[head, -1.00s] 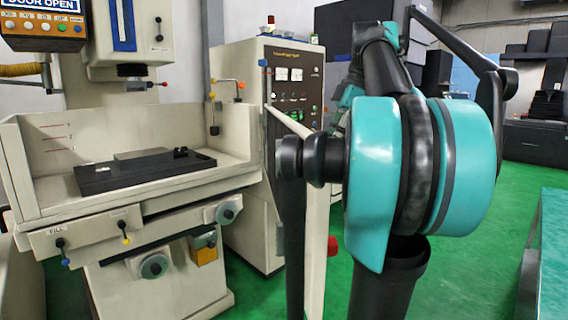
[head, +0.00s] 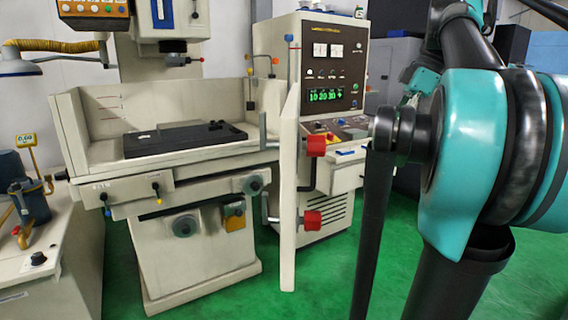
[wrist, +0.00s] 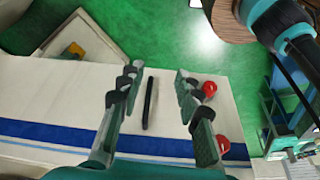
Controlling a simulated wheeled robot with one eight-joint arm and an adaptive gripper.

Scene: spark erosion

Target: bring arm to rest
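My arm (head: 470,160), teal and black, fills the right side of the head view; my gripper cannot be made out there. In the wrist view my gripper (wrist: 157,78) has its two fingers well apart, with nothing held between them. Beyond the fingers is a white panel with a blue stripe (wrist: 55,132). A thin black bar (wrist: 149,100) shows in the gap between the fingers, apart from both. Two red knobs (wrist: 210,88) show by the right finger; how near they are to it I cannot tell.
The erosion machine (head: 185,190) has a dark plate (head: 180,140) in its tank. An upright white door (head: 290,190) with red knobs (head: 315,146) stands edge-on before the control cabinet (head: 325,80). A bench (head: 50,250) is at left. Green floor (head: 340,290) is open in front.

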